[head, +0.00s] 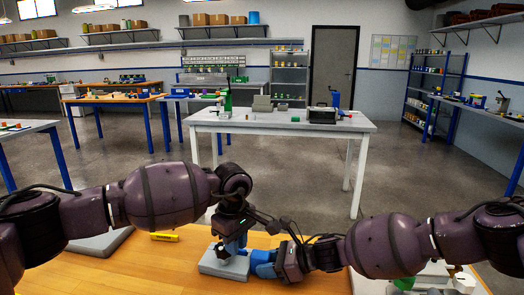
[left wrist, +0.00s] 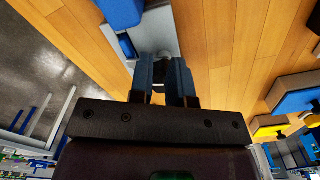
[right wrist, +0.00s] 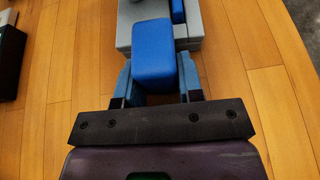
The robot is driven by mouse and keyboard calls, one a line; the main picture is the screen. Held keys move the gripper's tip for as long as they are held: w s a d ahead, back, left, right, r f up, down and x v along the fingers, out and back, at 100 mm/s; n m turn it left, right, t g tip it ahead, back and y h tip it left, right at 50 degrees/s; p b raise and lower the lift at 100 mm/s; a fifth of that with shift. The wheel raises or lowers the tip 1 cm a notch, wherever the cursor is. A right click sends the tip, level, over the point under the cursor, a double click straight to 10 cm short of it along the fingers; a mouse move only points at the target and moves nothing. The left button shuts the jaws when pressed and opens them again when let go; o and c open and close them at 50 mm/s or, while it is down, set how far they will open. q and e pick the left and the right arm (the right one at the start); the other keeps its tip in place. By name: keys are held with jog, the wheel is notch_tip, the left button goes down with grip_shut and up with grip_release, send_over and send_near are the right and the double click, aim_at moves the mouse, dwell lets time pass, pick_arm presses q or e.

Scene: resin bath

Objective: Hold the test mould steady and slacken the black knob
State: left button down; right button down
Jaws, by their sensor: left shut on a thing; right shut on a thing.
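The test mould is a grey block (head: 222,265) on the wooden bench, low in the middle of the head view. It also shows in the right wrist view (right wrist: 125,38) and the left wrist view (left wrist: 155,32). A blue block-shaped handle (right wrist: 153,55) sticks out from its side. My right gripper (right wrist: 155,88) is shut on this handle; its fingers lie on either side. My left gripper (left wrist: 164,70) points down over the mould, shut on a small dark thing, seemingly the black knob (left wrist: 165,57). The fingers hide most of the knob.
A yellow marker (head: 164,237) and a grey slab (head: 100,242) lie left of the mould on the bench. Green and white items (head: 432,272) stand at the right. A white table (head: 280,124) stands beyond, across the floor.

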pick_arm(q)
jog(key=shift+s+f, duration=0.15)
jog(key=shift+f, duration=0.8)
jog(key=shift+s+d, duration=0.1)
jog(key=shift+d, duration=0.2)
jog(key=shift+d+r, duration=0.15)
jog(key=shift+r, duration=0.6)
jog(key=shift+w+a+r, duration=0.1)
jog(key=shift+r, duration=1.25)
jog(key=shift+w+a+r, duration=0.1)
jog(key=shift+r, duration=1.25)
